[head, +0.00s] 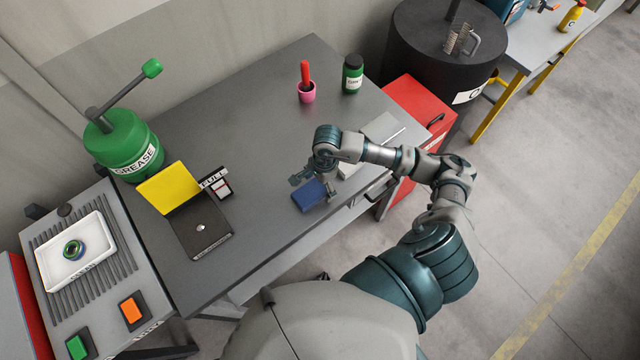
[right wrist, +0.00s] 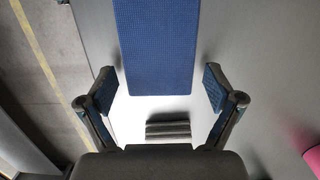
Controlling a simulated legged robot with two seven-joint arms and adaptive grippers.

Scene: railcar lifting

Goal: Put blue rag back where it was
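The blue rag (head: 310,195) lies on the grey workbench (head: 240,100) near its front edge. It also shows at the top middle of the right wrist view (right wrist: 155,45) as a flat textured rectangle. My right gripper (head: 314,188) is over the rag in the head view. In the right wrist view my right gripper (right wrist: 158,80) is open, with one finger on each side of the rag's near end and gaps between. I cannot tell its exact height. My left gripper is not in view.
A light grey tray (head: 383,130) lies right of the rag, partly behind my right arm. A pink cup (head: 307,93) with a red-handled tool and a green bottle (head: 352,75) stand behind.

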